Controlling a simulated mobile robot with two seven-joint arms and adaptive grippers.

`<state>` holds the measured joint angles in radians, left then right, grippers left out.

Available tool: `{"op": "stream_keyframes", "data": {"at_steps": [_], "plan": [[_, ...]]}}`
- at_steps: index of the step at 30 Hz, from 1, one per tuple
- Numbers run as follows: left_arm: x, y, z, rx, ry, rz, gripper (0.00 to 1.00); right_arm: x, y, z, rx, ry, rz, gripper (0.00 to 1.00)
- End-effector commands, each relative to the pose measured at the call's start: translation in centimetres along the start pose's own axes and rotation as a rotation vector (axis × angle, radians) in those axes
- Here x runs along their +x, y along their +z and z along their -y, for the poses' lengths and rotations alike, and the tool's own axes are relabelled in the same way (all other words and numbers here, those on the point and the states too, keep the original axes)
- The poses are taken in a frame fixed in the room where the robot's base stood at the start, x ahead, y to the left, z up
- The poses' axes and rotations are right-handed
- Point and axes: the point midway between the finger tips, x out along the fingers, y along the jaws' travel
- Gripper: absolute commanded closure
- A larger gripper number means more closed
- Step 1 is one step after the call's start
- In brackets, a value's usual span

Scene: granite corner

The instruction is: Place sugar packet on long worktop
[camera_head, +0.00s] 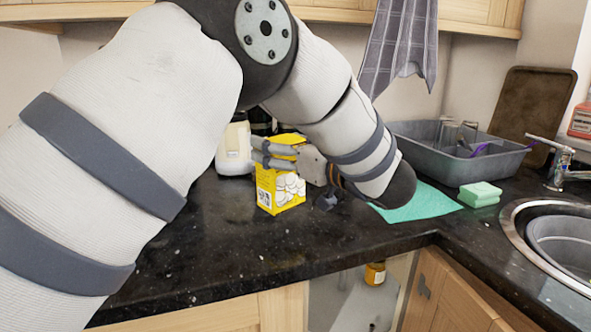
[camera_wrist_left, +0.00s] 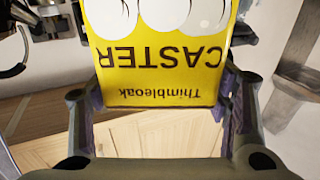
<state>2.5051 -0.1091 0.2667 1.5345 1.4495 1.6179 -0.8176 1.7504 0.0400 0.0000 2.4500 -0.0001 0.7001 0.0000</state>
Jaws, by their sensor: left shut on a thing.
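The sugar packet (camera_head: 280,188) is a yellow box with white round shapes on its face. It looks upright over the dark speckled long worktop (camera_head: 220,245); I cannot tell whether its base touches the surface. My left gripper (camera_head: 262,152) reaches in from the right of the packet and is shut on its upper part. In the left wrist view the packet (camera_wrist_left: 155,70) fills the space between the fingers, with its CASTER lettering upside down. My right gripper is in neither view.
A white jar (camera_head: 234,147) with a dark item beside it stands behind the packet. A green cloth (camera_head: 420,203), a grey basin (camera_head: 455,150), green sponges (camera_head: 480,193) and the sink (camera_head: 555,235) lie to the right. The worktop in front of the packet is clear.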

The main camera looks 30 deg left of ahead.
Motion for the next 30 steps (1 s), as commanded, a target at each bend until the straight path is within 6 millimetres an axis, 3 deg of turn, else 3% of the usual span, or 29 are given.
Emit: {"op": "stream_keyframes", "data": {"at_steps": [1, 5, 11, 23, 24, 26, 30], "plan": [[0.4, 1.2, -0.5, 0.01, -0.001, 0.002, 0.92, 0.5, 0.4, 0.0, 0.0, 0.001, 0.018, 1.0], [0.9, 2.0, -1.0, 0.006, 0.0, 0.003, 0.92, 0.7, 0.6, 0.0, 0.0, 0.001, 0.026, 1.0], [1.2, 5.1, -1.2, 0.008, 0.0, 0.002, 0.92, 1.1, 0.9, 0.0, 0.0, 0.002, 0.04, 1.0], [1.2, 5.6, -1.2, 0.002, 0.0, 0.001, 0.92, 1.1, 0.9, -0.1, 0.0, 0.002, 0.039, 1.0], [1.1, 5.7, -1.2, 0.003, 0.0, 0.003, 0.24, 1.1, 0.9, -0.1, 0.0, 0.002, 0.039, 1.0], [1.1, 5.7, -1.2, 0.003, 0.0, 0.003, 0.1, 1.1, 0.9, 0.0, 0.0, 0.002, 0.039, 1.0], [1.1, 5.7, -1.2, 0.003, 0.0, 0.003, 0.1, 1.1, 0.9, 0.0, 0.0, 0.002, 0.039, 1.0]]}}
